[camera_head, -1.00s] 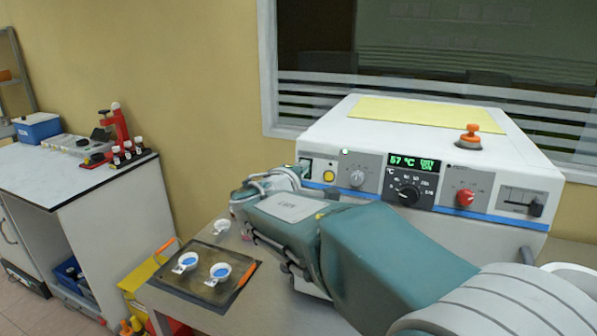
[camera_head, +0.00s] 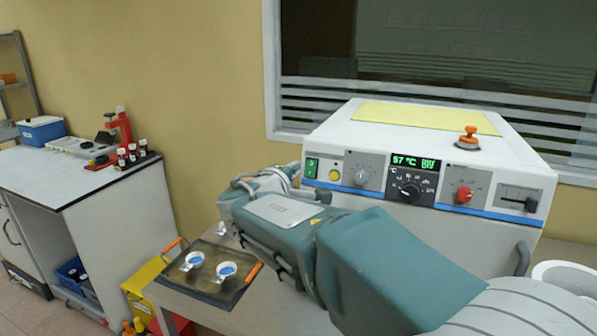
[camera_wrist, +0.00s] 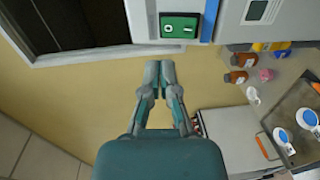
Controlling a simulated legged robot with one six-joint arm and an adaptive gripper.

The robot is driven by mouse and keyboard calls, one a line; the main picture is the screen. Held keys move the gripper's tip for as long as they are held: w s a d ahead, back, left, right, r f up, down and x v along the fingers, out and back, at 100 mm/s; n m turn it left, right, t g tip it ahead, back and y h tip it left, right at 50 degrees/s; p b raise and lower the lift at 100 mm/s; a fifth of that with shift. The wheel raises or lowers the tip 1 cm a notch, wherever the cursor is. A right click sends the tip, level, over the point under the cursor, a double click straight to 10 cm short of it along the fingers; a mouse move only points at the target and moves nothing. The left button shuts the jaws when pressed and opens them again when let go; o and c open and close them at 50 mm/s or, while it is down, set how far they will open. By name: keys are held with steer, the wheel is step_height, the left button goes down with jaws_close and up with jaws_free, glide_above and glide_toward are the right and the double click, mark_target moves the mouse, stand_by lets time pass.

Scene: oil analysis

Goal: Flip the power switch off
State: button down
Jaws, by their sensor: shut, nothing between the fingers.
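The power switch (camera_head: 310,167) is a green rocker at the left end of the front panel of a white oven-like machine (camera_head: 343,128). In the wrist view the switch (camera_wrist: 179,27) carries round and bar marks, and I cannot tell which side is pressed in. My gripper (camera_wrist: 160,71) is shut and empty, its fingertips apart from the switch, just below it in that picture. In the head view my arm hides most of the fingers. The panel's display (camera_head: 415,162) is lit green and reads about 57 °C.
A dark tray (camera_head: 205,288) with small white dishes is at the lower left of the machine.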

steer(key=s+a+r, duration=0.2)
steer(key=s, duration=0.5)
steer(key=shift+s+a+r, duration=0.2)
steer(key=shift+a+r, duration=0.05)
steer(key=shift+r, duration=0.1)
